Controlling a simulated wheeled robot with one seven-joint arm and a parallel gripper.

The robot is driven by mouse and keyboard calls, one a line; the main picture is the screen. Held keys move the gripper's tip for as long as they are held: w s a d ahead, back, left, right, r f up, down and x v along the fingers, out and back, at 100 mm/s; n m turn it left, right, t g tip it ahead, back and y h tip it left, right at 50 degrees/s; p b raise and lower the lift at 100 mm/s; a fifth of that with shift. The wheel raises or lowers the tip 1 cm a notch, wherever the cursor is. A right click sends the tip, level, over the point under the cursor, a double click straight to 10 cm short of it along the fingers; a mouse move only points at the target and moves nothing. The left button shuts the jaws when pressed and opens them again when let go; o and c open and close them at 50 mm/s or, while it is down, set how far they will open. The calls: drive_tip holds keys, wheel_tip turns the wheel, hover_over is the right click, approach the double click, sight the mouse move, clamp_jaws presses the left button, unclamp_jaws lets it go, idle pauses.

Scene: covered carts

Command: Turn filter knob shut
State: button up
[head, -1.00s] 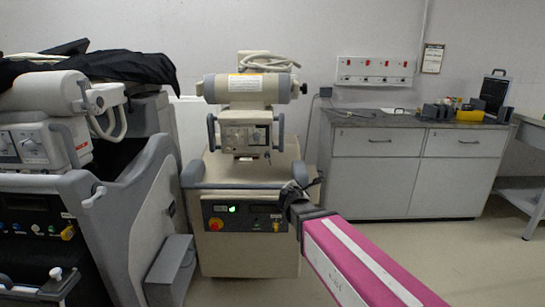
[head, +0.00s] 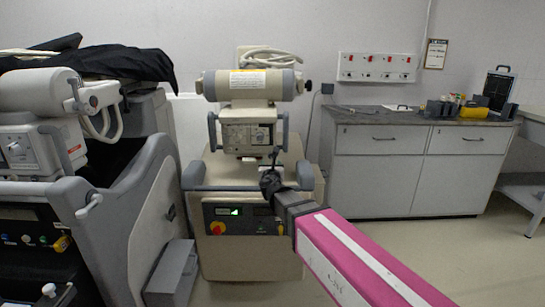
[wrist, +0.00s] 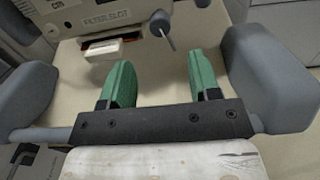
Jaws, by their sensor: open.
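The middle cart's control head (head: 232,137) faces me in the head view. The wrist view shows its lower face with a FILTER SLOT label (wrist: 106,22) and a pale drawer (wrist: 103,51) below it. Right of the label is a dark knob (wrist: 160,20) with a thin stem angled down to the right; I take it as the filter knob. My gripper (wrist: 160,60) is open and empty, its green fingers apart below the knob, not touching it. In the head view my gripper (head: 271,172) is in front of the cart, just below the control head, and hides part of it.
Grey handles (wrist: 282,75) flank the gripper, with a bar running across beneath it. A second cart (head: 130,215) under a black cover (head: 120,62) stands close on the left. A counter (head: 400,165) stands at the back right, with open floor before it.

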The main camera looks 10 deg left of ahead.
sight(271, 157)
drive_tip(key=x, duration=1)
drive_tip(key=shift+d, duration=0.1)
drive_tip(key=c, duration=0.9)
